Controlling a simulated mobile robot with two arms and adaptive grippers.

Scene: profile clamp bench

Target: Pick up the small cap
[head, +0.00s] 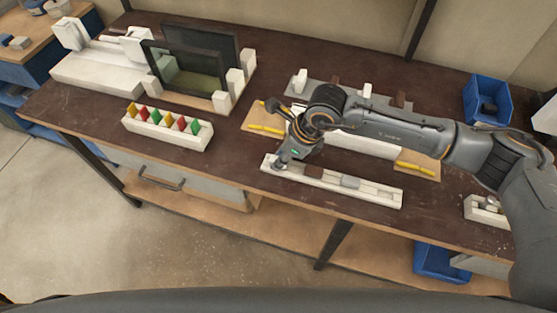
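A long white tray (385,200) lies near the front edge of the bench, with a brown piece (312,171) and a grey block (350,182) among the small parts in it. I cannot tell for sure which of these small parts is the small cap. My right gripper (281,165) points down at the left end of this tray. Its fingertips are small and partly hidden, so I cannot tell whether it is open, shut or holding something. My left gripper is out of view.
My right arm spans the clamp fixture with yellow strips (266,129). A white rack of coloured pieces (165,138) and a dark frame (185,68) stand left. A blue bin (487,98) is back right. Bare bench lies between rack and tray.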

